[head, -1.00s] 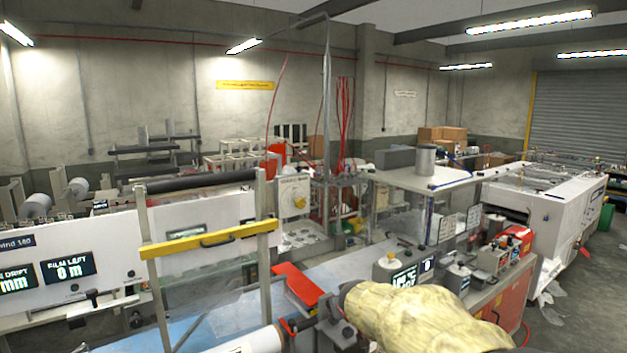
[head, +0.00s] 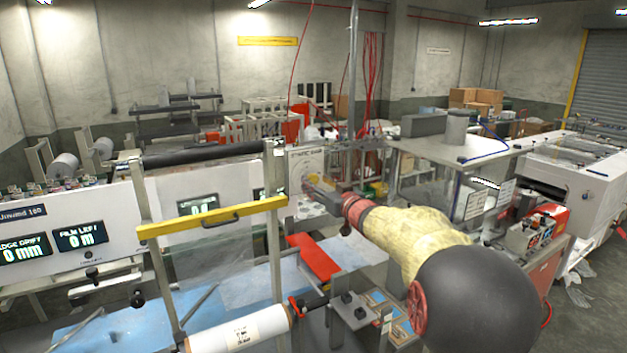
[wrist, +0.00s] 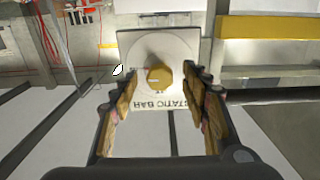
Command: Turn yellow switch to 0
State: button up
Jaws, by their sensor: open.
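The yellow switch (wrist: 158,77) is a round knob on a white plate (wrist: 143,48) marked STATIC BAR, whose lettering is upside down in the wrist view. A pale mark on the knob points left there. My gripper (wrist: 159,75) is open and empty, its brown-padded fingers on either side of the knob in that picture. I cannot tell whether they touch it or how deep they reach.
A frame with a yellow bar (head: 212,217) stands left of my arm. A red plate (head: 315,258) and a film roll (head: 238,330) lie below. A grey-topped bench (head: 450,152) is at the right. A thin post (head: 353,80) rises behind my gripper.

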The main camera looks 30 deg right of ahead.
aim_at(315, 181)
jog(key=shift+w+a, duration=0.1)
jog(key=shift+w, duration=1.45)
jog(key=shift+c, duration=0.6)
jog(key=c, duration=1)
